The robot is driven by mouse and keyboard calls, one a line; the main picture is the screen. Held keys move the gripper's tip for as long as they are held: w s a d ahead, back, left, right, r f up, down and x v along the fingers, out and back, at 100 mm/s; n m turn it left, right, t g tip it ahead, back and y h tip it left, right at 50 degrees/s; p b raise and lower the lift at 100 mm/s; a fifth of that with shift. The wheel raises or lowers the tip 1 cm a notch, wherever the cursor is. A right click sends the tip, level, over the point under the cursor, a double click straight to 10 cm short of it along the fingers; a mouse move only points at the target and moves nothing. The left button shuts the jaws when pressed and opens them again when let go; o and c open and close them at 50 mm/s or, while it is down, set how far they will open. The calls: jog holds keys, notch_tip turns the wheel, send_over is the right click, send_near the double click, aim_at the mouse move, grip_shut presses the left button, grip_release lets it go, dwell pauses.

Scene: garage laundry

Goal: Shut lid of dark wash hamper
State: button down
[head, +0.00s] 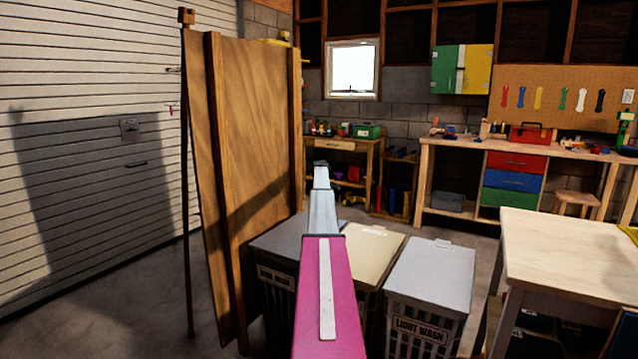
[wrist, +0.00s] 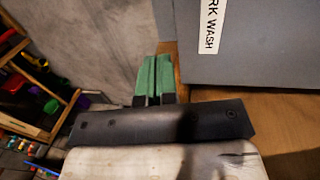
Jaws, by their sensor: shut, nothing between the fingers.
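The dark wash hamper (head: 275,276) stands at the left of a row of hampers in the head view, partly hidden by my pink arm. Its dark grey top (head: 278,238) looks roughly level, but I cannot tell whether the lid is fully down. In the wrist view a smooth grey panel (wrist: 270,45) carries a white label (wrist: 212,25) ending in "RK WASH". My gripper (wrist: 157,62) has green fingers pressed together, empty, just left of that panel's edge. I cannot tell whether they touch it. The head view does not show the fingers clearly.
A tall wooden panel (head: 245,150) stands left of the dark hamper. A cream-lidded hamper (head: 372,247) and the light wash hamper (head: 432,270) stand to its right. A pale table (head: 570,255) is at the right. Workbenches (head: 500,150) line the back.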

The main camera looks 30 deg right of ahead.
jog(key=shift+y, duration=0.5)
jog(key=f, duration=0.6)
jog(key=d+f, duration=0.1)
jog(key=f, duration=0.2)
jog(key=shift+w+d, duration=0.1)
jog(key=shift+w, duration=0.25)
jog(key=shift+s+f, duration=0.1)
jog(key=shift+f, duration=0.65)
notch_tip(320, 180, up, 15)
jog(key=shift+r, duration=0.2)
